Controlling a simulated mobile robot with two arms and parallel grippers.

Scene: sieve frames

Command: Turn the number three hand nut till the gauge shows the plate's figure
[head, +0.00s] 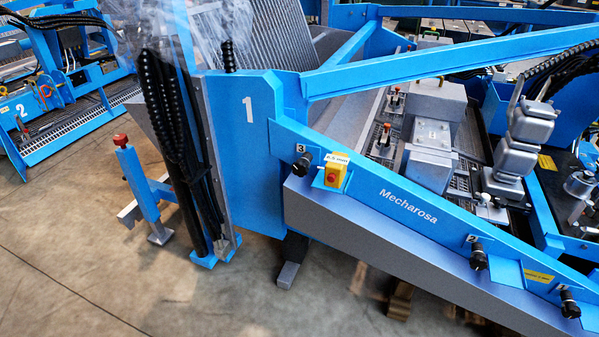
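A black hand nut (302,164) sticks out of the sloping blue beam (400,205), just below a small plate marked 3 (300,148). To its right, a white plate with a figure in mm (337,158) sits above a yellow box with a red button (333,177); the figure is too small to read surely. Lower on the beam are two more black hand nuts, one (478,256) by a small number plate and one (569,304) at the right. I cannot make out a gauge reading. Neither of my grippers shows in the head view.
A blue upright panel marked 1 (249,130) and black hoses (168,115) stand left of the beam. A blue post with a red top (138,180) stands on the floor. The concrete floor (90,265) is clear at lower left. Another blue machine (60,85) stands behind.

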